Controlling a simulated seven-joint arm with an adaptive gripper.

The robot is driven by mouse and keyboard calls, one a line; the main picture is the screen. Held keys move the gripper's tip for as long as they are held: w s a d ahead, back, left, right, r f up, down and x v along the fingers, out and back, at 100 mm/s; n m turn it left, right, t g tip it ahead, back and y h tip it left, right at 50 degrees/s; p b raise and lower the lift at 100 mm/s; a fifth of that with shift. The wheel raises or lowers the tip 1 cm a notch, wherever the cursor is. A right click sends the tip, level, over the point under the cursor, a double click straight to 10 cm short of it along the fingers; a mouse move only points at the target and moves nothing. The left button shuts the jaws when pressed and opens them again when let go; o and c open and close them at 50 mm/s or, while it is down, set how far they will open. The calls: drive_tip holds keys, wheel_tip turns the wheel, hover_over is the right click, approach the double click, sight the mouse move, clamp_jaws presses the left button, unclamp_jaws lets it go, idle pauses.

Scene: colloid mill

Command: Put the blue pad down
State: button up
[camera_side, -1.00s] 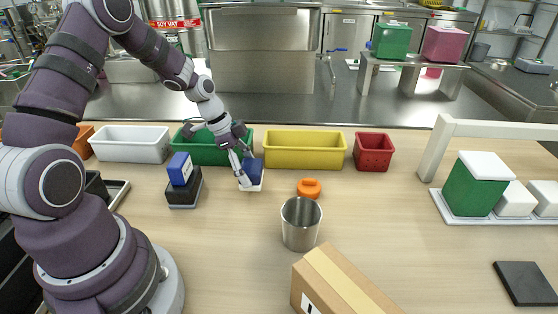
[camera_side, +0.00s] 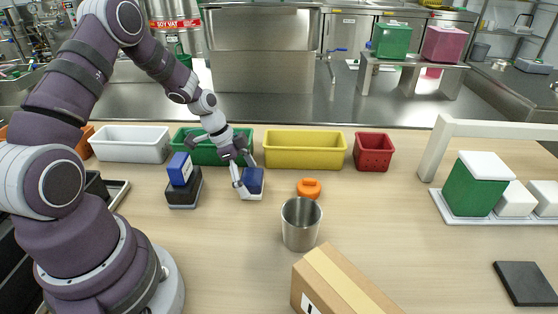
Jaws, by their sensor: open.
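A blue pad (camera_side: 254,179) with a white lower part rests on the table in front of the green bin. My gripper (camera_side: 245,176) is open at the pad, with one finger along its left side and the other by its upper edge. Whether a finger still touches the pad is too small to tell. A second blue block (camera_side: 180,168) with a white mark sits on a black block (camera_side: 184,190) to the left.
White (camera_side: 130,144), green (camera_side: 205,154), yellow (camera_side: 304,150) and red (camera_side: 373,152) bins line the back. An orange knob (camera_side: 309,188), a steel cup (camera_side: 301,223) and a cardboard box (camera_side: 341,285) stand to the right. The table left of the cup is clear.

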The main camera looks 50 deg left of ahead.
drive_tip(key=v, duration=1.2)
drive_tip(key=s+d+r+n+t+y, duration=0.2)
drive_tip(key=s+d+r+n+y, duration=0.1)
drive_tip(key=s+d+r+n, duration=0.5)
drive_tip(key=s+d+n, duration=0.1)
drive_tip(key=d, duration=0.2)
drive_tip(key=shift+r, duration=0.3)
